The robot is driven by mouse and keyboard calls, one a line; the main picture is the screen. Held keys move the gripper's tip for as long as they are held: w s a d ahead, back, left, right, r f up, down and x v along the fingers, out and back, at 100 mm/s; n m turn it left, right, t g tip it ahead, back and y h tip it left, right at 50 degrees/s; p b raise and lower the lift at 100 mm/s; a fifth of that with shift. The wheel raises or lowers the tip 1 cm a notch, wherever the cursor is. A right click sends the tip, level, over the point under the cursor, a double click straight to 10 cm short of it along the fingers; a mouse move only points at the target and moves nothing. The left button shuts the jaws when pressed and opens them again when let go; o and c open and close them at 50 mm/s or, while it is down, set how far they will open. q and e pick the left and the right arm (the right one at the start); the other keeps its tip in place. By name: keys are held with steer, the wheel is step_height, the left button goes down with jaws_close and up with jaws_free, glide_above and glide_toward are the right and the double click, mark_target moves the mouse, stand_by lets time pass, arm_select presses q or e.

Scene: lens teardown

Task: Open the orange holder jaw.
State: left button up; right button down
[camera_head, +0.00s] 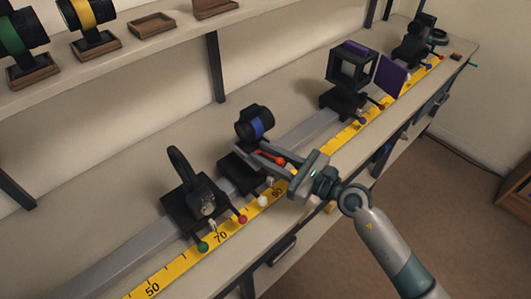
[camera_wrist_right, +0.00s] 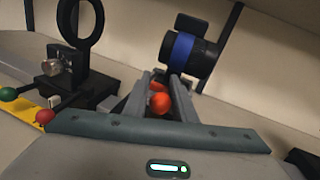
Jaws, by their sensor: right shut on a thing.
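The black lens with a blue band (camera_head: 256,127) sits on a black holder (camera_head: 240,175) on the rail; the lens also shows in the right wrist view (camera_wrist_right: 182,52). The orange jaw part (camera_head: 270,157) shows just below the lens, between the fingers of my right gripper (camera_head: 250,147). In the right wrist view an orange ball (camera_wrist_right: 158,103) lies between the two grey fingers, with more orange behind it. My right gripper is shut on the orange jaw part; the exact contact is partly hidden by the fingers. My left gripper is not in view.
A black ring mount (camera_head: 180,165) with green and red knobs stands left of the holder. A black cube frame (camera_head: 352,68) and purple plate (camera_head: 392,77) stand farther right along the rail. A yellow scale (camera_head: 180,264) runs along the front. A shelf (camera_head: 120,60) is behind.

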steer(key=shift+v, duration=1.05)
steer(key=shift+s, duration=0.3)
steer(key=c, duration=1.6)
jaws_free()
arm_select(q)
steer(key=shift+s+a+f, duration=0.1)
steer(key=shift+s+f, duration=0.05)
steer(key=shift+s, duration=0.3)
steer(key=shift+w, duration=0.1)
